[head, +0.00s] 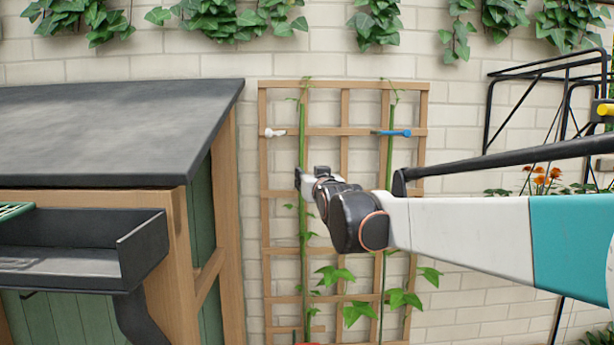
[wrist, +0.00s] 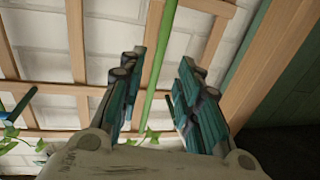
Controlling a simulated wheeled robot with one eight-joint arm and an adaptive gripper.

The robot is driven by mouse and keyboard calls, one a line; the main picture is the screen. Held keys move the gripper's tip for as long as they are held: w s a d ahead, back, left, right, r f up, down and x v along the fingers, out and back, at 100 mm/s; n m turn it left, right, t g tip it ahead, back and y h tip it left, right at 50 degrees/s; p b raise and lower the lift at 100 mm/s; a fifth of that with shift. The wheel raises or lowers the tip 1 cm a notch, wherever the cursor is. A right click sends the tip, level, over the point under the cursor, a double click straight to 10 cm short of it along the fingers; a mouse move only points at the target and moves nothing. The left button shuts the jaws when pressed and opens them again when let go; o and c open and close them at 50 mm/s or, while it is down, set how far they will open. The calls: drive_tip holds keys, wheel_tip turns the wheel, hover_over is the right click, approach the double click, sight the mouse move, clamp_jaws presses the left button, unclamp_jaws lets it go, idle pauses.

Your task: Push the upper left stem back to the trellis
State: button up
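The wooden trellis (head: 344,132) stands against the brick wall, with a left green stem (head: 303,150) and a right green stem (head: 390,150) running up it. A white clip (head: 275,132) sits left of the left stem on an upper slat. A blue clip (head: 397,133) sits at the right stem. My gripper (head: 302,180) is at the left stem, below the white clip, and hides part of it. In the wrist view my gripper (wrist: 158,66) is open, and a green stem (wrist: 155,85) shows between its spread fingers. I cannot tell whether they touch.
A shed with a dark roof (head: 110,125) stands close on the left, with a black tray (head: 85,250) before it. A black metal frame (head: 490,120) and orange flowers (head: 545,178) are at the right. Ivy (head: 215,18) hangs above.

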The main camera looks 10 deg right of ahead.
drive_tip(key=shift+s, duration=1.05)
drive_tip(key=shift+f, duration=0.1)
drive_tip(key=s+f+g+b, duration=0.3)
drive_tip(key=s+f+b, duration=0.9)
drive_tip(key=f, duration=1)
drive_tip(key=s+f+g+b, duration=0.4)
drive_tip(key=s+f+b, duration=0.8)
drive_tip(key=f, duration=1.1)
drive_tip(key=s+f+g+b, duration=0.4)
drive_tip(key=s+f+b, duration=0.8)
drive_tip(key=f, duration=1)
drive_tip(key=s+a, duration=0.1)
drive_tip(key=s, duration=0.3)
drive_tip(key=shift+s+f+b, duration=0.3)
drive_tip(key=shift+w, duration=0.1)
